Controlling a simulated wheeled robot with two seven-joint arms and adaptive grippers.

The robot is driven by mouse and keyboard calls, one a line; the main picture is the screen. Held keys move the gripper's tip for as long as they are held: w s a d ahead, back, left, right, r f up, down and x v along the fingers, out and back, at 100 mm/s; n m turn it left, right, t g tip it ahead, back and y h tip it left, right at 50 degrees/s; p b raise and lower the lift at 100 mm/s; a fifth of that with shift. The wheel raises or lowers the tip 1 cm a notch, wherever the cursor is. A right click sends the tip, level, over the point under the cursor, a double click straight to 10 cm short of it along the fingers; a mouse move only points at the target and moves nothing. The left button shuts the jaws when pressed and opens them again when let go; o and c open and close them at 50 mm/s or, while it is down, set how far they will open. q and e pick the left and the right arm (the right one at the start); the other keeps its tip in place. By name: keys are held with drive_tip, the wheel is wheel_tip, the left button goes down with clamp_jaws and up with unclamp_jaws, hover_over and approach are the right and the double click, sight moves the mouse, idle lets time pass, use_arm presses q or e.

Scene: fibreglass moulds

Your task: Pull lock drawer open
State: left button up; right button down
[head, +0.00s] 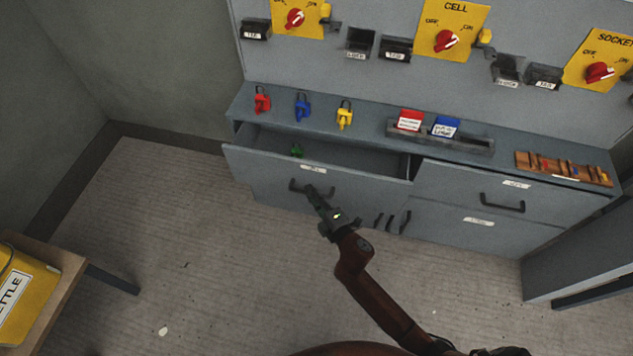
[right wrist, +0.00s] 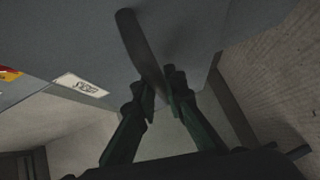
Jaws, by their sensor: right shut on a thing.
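The lock drawer (head: 255,165) is the upper left drawer of the grey cabinet in the head view. It is pulled partly out, and a small green padlock (head: 297,151) lies inside. Its dark bar handle (head: 297,187) is on the front, below a white label whose text is too small to read. My right gripper (head: 312,192) is at the right part of this handle. In the right wrist view its fingers (right wrist: 160,95) are shut on the dark handle (right wrist: 138,45), beside the drawer's label (right wrist: 80,85). My left gripper is not in view.
Red (head: 262,100), blue (head: 302,108) and yellow (head: 344,115) padlocks stand on the cabinet top, with a tag rack (head: 455,143) to their right. A closed drawer (head: 470,190) is on the right. A wooden table (head: 60,290) stands lower left. The floor in front is clear.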

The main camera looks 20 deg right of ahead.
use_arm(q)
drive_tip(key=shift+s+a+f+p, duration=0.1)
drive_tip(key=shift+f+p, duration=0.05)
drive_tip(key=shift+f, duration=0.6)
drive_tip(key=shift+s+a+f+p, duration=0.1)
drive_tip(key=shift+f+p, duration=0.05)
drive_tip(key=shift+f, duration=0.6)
use_arm(e)
drive_tip(key=shift+s+a, duration=0.5)
drive_tip(key=shift+s, duration=0.25)
drive_tip(key=shift+s+a, duration=0.5)
drive_tip(key=shift+s, duration=0.3)
drive_tip(key=shift+s+a, duration=0.5)
drive_tip(key=shift+s, duration=0.25)
drive_tip(key=c, duration=2)
unclamp_jaws()
drive_tip(key=shift+o, duration=0.2)
drive_tip(key=v, duration=1.2)
